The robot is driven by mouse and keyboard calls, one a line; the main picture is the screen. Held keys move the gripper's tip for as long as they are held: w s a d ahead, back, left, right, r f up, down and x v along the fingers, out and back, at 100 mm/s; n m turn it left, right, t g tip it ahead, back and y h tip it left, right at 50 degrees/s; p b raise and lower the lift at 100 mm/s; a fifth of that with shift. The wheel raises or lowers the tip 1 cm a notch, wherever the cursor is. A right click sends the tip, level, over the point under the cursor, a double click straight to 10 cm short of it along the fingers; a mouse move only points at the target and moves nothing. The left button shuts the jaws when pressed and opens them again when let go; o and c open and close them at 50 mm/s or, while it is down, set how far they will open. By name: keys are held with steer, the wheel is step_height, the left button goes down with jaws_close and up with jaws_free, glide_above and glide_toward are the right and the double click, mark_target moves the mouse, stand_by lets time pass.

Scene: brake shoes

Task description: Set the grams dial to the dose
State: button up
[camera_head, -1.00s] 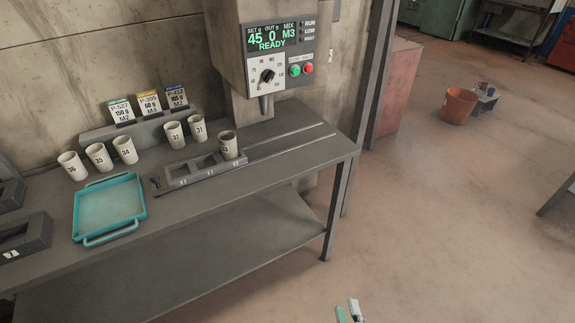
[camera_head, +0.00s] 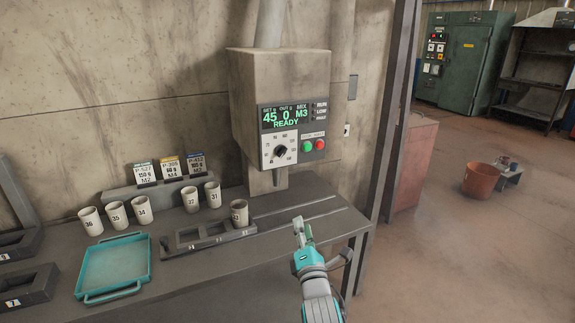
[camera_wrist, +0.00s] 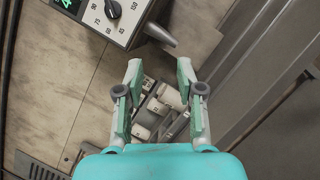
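The grams dial (camera_head: 279,152) is a black knob on a white scale plate on the front of the dispenser (camera_head: 245,110). It also shows at the top of the wrist view (camera_wrist: 113,9). The display (camera_head: 284,116) above it reads SET 45, OUT 0, MIX M3, READY. Three dose cards stand on a ledge: P-527 (camera_head: 145,173) with 150 g, P-395 (camera_head: 171,168) with 60 g, and one with a dark blue top (camera_head: 195,165), apparently 105 g. My gripper (camera_head: 303,232) is below and right of the dial, apart from it. Its fingers are spread and empty in the wrist view (camera_wrist: 159,72).
Green (camera_head: 308,146) and red (camera_head: 320,144) buttons sit right of the dial. A spout (camera_head: 276,178) hangs below. A cup (camera_head: 239,212) stands in the slotted holder (camera_head: 190,244); several other cups stand on the bench. A teal tray (camera_head: 115,265) lies at left.

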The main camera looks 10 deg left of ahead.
mark_target(283, 154)
steer(key=w+a+r+n, duration=0.2)
steer(key=r, duration=0.3)
steer(key=w+a+r+n, duration=0.2)
steer(key=w+a+r, duration=0.1)
steer(key=r, duration=0.3)
steer(key=shift+t+y, duration=0.3)
steer(key=x, duration=1)
steer(key=shift+w+d+f, duration=0.1)
steer(key=shift+w, duration=0.25)
jaws_close()
